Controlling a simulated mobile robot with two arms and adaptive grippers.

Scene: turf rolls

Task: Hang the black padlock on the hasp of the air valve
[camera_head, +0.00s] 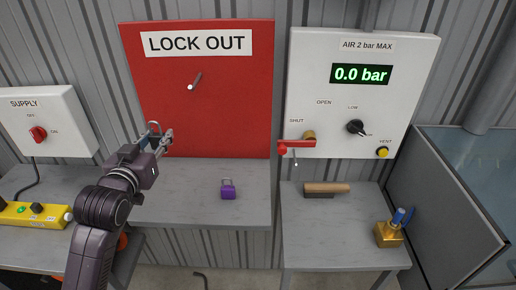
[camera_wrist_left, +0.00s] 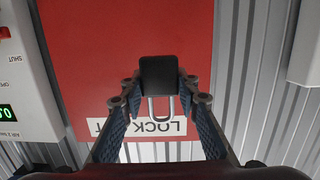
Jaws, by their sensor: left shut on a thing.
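My left gripper (camera_head: 163,138) is shut on the black padlock, in front of the lower left of the red LOCK OUT board. In the head view only the padlock's grey shackle (camera_head: 153,127) shows clearly; the gripper hides the body. The wrist view, upside down, shows the black padlock body (camera_wrist_left: 158,74) between the fingertips (camera_wrist_left: 160,96). The air valve's red handle (camera_head: 296,146) lies level beside the SHUT label on the white air panel, well right of my gripper. The hasp is too small to make out surely. My right gripper is not in view.
A purple padlock (camera_head: 228,190) stands on the grey table (camera_head: 190,208). A peg (camera_head: 194,82) sticks out of the red board (camera_head: 250,120). A partition (camera_head: 455,190) stands far right.

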